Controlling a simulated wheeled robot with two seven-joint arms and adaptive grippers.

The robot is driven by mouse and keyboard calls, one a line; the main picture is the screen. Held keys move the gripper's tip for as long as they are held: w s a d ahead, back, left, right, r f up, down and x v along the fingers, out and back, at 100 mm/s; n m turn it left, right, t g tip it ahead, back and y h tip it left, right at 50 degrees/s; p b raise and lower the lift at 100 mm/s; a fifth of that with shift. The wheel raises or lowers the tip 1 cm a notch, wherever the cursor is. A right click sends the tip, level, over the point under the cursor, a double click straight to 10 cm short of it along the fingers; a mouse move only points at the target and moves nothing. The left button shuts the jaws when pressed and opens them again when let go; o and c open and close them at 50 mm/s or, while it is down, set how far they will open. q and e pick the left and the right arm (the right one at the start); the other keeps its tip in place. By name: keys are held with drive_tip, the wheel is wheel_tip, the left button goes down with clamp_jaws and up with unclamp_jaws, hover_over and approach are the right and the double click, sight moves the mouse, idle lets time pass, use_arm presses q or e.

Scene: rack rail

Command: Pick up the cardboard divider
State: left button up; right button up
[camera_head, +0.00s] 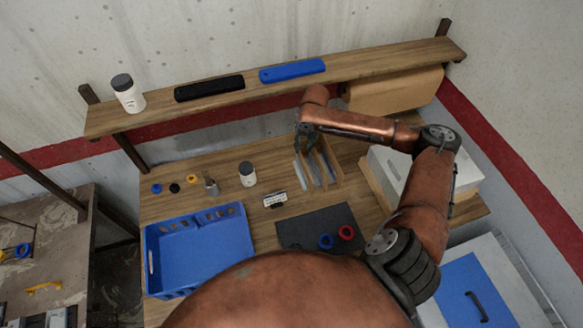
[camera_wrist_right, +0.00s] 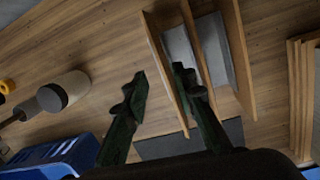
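Several thin tan upright panels, which look like the cardboard dividers (camera_head: 329,160), stand side by side on the wooden table with grey sheets between them. In the right wrist view, the leftmost tan panel (camera_wrist_right: 163,70) is seen nearly edge-on. My right gripper (camera_head: 304,148) is above the left end of this group. In its wrist view the right gripper (camera_wrist_right: 157,72) is open and empty, one finger left of the leftmost panel and the other overlapping the gap to its right. I cannot tell whether either finger touches it. My left gripper is out of view.
A blue crate (camera_head: 248,232), a white jar (camera_head: 248,175), a small label stand (camera_head: 275,200) and a dark mat (camera_head: 300,228) lie nearby.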

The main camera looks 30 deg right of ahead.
sight(304, 161)
drive_tip(key=shift+n+g, duration=0.5)
drive_tip(key=shift+g, duration=0.3)
drive_tip(key=shift+s+a+f+p, duration=0.15)
drive_tip(key=shift+s+f, duration=0.2)
drive_tip(key=shift+f, duration=0.75)
drive_tip(key=shift+s+a+f+p, duration=0.15)
drive_tip(key=shift+s+f, duration=0.15)
drive_tip(key=shift+f, duration=0.85)
drive_tip(key=shift+s+a+f+p, duration=0.15)
drive_tip(key=shift+s+f, duration=0.2)
drive_tip(key=shift+f, duration=0.75)
drive_tip(key=shift+c, duration=0.6)
clamp_jaws()
